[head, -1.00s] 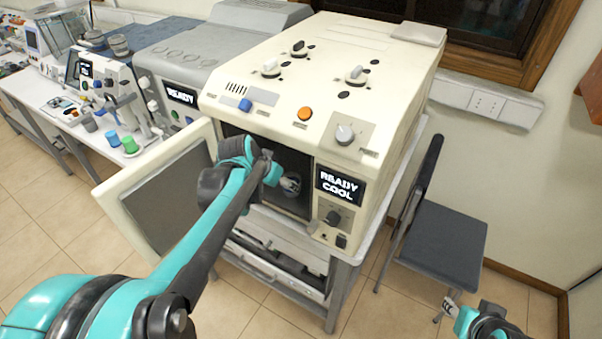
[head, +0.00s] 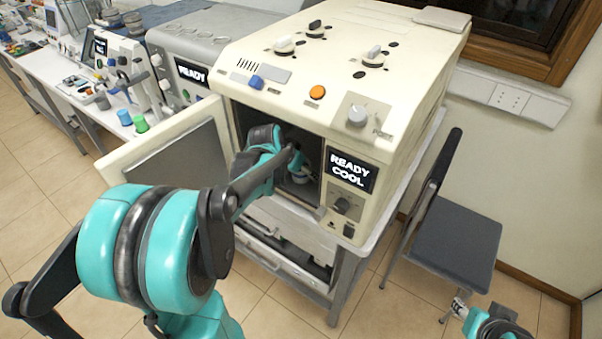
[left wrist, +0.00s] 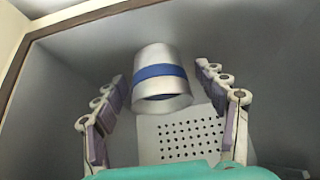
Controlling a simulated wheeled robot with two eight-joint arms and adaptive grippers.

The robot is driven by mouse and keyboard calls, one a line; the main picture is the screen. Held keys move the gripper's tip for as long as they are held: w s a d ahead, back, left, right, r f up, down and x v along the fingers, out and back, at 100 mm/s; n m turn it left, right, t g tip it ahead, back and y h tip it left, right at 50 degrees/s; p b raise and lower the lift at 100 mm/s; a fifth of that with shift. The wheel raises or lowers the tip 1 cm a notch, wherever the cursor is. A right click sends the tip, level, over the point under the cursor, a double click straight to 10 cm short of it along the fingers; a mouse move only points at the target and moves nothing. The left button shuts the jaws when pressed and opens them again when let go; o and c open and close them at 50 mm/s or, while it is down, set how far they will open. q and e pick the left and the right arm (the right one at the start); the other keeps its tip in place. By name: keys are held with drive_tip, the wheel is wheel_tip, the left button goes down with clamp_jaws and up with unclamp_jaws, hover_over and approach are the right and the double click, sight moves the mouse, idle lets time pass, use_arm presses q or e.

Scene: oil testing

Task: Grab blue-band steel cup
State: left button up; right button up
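The steel cup with a blue band (left wrist: 160,76) is inside the open chamber of the cream machine, in the left wrist view. It lies between the spread fingers of my left gripper (left wrist: 162,84), with gaps on both sides. In the head view my left gripper (head: 297,160) reaches into the chamber, and a small pale metal shape beside it (head: 300,178) seems to be the cup, mostly in shadow. My right gripper (head: 460,306) is at the bottom right of the head view, away from the machine; its fingers are too small to read.
The cream machine (head: 330,75) has its door (head: 165,150) swung open to the left. The chamber's walls enclose the left gripper closely. A dark chair (head: 455,240) stands at right, and a bench with instruments at left.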

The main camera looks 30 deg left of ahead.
use_arm(q)
drive_tip(key=c, duration=1.2)
